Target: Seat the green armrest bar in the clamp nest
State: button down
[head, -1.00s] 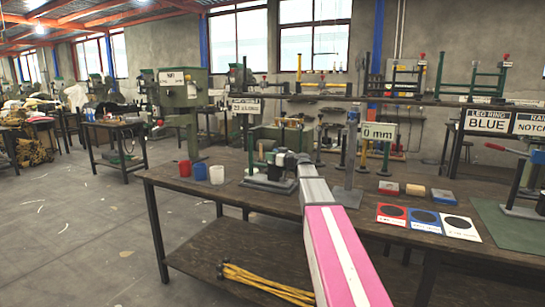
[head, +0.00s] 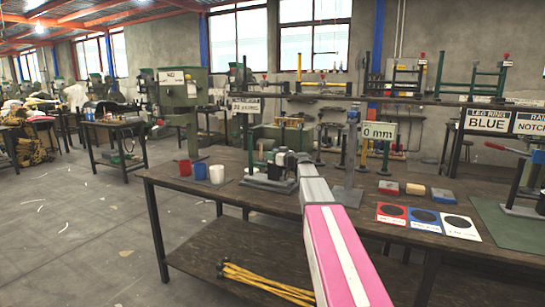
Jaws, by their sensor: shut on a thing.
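My pink and grey arm reaches over the workbench. My gripper (head: 279,158) is at its far end, low over a grey-based clamp fixture (head: 262,184), and looks small and partly hidden by my wrist. A thin dark green upright bar (head: 250,150) stands just left of the gripper, at the fixture; I take it for the armrest bar. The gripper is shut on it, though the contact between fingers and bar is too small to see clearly. Whether the bar's lower end touches the nest cannot be told.
Red (head: 185,168), blue (head: 200,171) and white (head: 217,174) cups stand left of the fixture. A post with a "0 mm" sign (head: 379,133) stands to its right. Coloured blocks (head: 415,189) and round-marked cards (head: 424,218) lie further right. Yellow rods (head: 265,282) lie on the lower shelf.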

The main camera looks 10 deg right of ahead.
jog(key=shift+f, duration=1.05)
jog(key=c, duration=0.7)
grip_release()
jog(key=v, duration=1)
jog(key=shift+s+d, duration=0.2)
jog(key=shift+s, duration=0.1)
